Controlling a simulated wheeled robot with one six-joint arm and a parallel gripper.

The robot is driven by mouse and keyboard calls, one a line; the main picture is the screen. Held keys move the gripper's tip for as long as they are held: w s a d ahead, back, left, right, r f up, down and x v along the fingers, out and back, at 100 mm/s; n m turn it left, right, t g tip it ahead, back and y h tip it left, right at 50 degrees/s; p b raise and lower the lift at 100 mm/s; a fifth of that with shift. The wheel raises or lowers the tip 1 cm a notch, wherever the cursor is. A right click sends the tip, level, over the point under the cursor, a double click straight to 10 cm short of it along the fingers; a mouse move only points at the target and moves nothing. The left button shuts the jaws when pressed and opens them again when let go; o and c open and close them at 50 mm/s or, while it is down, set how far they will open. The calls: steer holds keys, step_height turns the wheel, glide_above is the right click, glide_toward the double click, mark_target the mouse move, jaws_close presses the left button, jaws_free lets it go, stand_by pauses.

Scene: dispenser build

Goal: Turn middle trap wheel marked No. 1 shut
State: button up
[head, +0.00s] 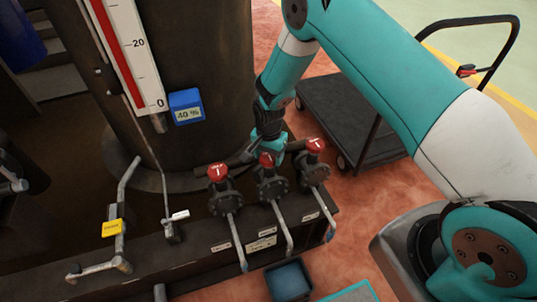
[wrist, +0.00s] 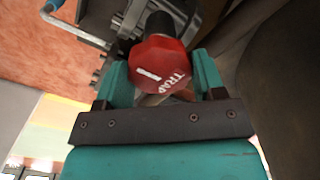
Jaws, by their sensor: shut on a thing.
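The middle trap wheel (head: 267,159) is a small red wheel on a dark flanged valve, between two similar red wheels. The No. 1 mark cannot be read clearly in the head view, and the arm partly hides the wheel's far side.
The left red wheel (head: 217,172) and the right red wheel (head: 316,145) stand close on either side. Bent pipes run down from the valves past small label plates. A dark tank (head: 205,60) rises behind. A cart (head: 345,110) stands on the floor at the right.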

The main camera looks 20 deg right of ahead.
mark_target(269, 155)
steer(key=o, duration=0.9)
steer(key=shift+r, duration=0.15)
step_height(269, 155, up, 17)
steer(key=shift+r+p, duration=0.1)
steer(key=shift+p, duration=0.75)
